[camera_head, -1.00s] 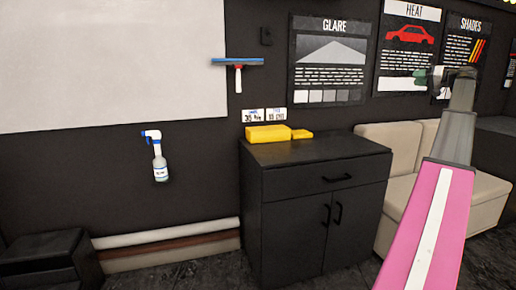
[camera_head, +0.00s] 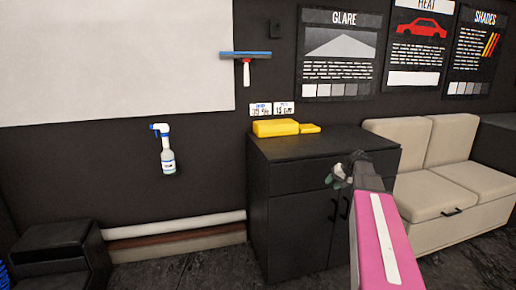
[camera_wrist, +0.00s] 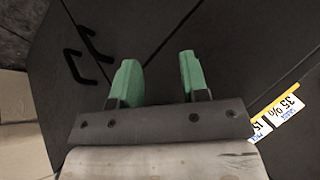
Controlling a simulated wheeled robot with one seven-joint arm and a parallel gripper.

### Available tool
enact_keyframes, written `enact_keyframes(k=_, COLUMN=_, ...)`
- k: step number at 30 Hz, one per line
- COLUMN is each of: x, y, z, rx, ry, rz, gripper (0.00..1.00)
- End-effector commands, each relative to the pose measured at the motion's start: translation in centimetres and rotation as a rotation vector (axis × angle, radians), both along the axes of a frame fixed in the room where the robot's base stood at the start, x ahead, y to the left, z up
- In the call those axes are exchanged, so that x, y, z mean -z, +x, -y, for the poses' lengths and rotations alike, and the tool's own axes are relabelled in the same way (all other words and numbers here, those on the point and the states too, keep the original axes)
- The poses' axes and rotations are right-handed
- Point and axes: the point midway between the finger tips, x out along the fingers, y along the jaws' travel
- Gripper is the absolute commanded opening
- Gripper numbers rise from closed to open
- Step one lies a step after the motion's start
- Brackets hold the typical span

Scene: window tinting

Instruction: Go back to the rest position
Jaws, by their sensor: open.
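My gripper (camera_head: 338,174) is in front of the black cabinet (camera_head: 290,180), at about the height of its drawer, at the end of my pink arm. In the wrist view my gripper (camera_wrist: 156,78) shows two green fingers apart, with nothing between them. The cabinet's dark face (camera_wrist: 140,25) fills most of that view, with its black handles at the upper left. How far the fingertips are from the cabinet is hard to tell.
Yellow blocks (camera_head: 276,128) lie on the cabinet top. A squeegee (camera_head: 246,64) and a spray bottle (camera_head: 164,150) are against the dark wall. A beige sofa (camera_head: 440,185) stands right of the cabinet, and a black box (camera_head: 55,255) at the lower left. Dark floor shows between.

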Motion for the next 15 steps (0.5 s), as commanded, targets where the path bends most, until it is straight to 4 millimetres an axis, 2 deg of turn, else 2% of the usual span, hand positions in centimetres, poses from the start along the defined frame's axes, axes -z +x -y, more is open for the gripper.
enact_keyframes(k=1, x=2.4, y=-2.5, z=-2.6, rx=-0.014, ry=-0.036, rz=-0.039, gripper=0.41)
enact_keyframes(k=6, x=9.1, y=-9.1, z=-8.5, rx=-0.058, ry=-0.186, rz=-0.154, gripper=0.41)
enact_keyframes(k=9, x=12.4, y=-13.5, z=-11.2, rx=-0.089, ry=-0.284, rz=-0.210, gripper=0.41)
enact_keyframes(k=12, x=14.9, y=-17.6, z=-13.4, rx=-0.123, ry=-0.380, rz=-0.253, gripper=0.41)
enact_keyframes(k=15, x=16.7, y=-20.9, z=-14.7, rx=-0.153, ry=-0.462, rz=-0.281, gripper=0.41)
